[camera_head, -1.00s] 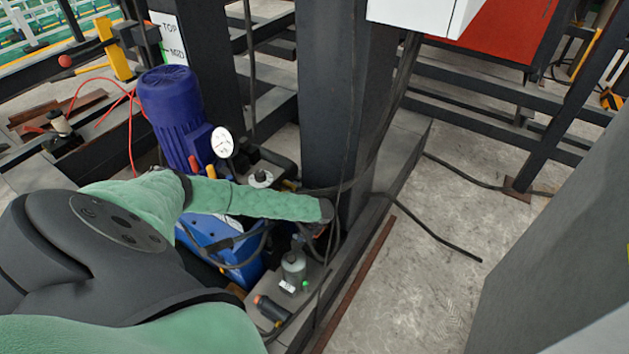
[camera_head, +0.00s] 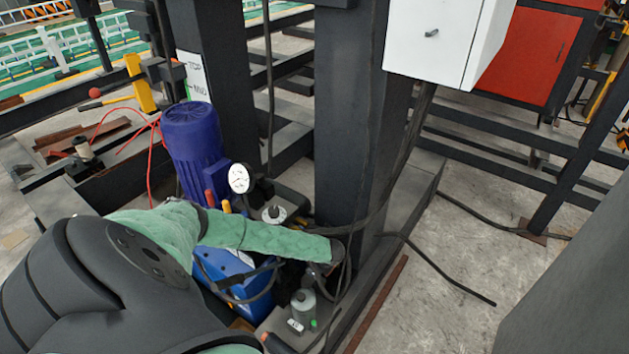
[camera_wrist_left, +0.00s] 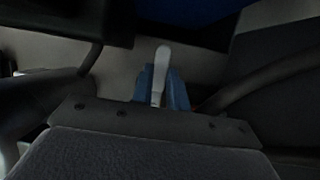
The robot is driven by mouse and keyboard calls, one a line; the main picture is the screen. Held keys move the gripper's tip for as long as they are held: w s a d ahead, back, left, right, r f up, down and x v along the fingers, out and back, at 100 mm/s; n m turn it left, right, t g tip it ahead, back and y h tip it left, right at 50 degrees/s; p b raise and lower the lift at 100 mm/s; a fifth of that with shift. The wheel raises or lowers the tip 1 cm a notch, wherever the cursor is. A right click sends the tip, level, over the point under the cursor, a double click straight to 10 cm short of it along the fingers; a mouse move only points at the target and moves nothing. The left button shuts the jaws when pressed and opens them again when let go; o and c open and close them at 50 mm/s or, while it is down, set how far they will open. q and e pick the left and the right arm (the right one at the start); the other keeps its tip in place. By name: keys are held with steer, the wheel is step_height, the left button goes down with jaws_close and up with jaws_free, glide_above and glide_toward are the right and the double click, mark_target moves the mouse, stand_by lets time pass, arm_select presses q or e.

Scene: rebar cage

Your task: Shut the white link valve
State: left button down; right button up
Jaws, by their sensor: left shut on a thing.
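In the left wrist view, a white lever (camera_wrist_left: 163,57), which looks like the white link valve's handle, stands upright in the picture between the blue fingers of my left gripper (camera_wrist_left: 161,88). The fingers are shut on its lower part. The valve's body is hidden behind the fingers and the wrist plate. In the head view my green-sleeved left arm reaches across the blue pump unit, and its end is beside the dark upright post. The fingers and lever cannot be made out there. My right gripper is not in view.
A dark blue motor (camera_head: 193,145), a round white gauge (camera_head: 239,178) and a blue tank (camera_head: 222,268) crowd my left arm. A thick dark post (camera_head: 345,120) stands close to its end.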

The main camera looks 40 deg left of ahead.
mark_target(321, 278)
arm_select(q)
steer(key=c, duration=1.4)
jaws_free()
steer(key=shift+o, duration=0.2)
steer(key=shift+v, duration=3.9)
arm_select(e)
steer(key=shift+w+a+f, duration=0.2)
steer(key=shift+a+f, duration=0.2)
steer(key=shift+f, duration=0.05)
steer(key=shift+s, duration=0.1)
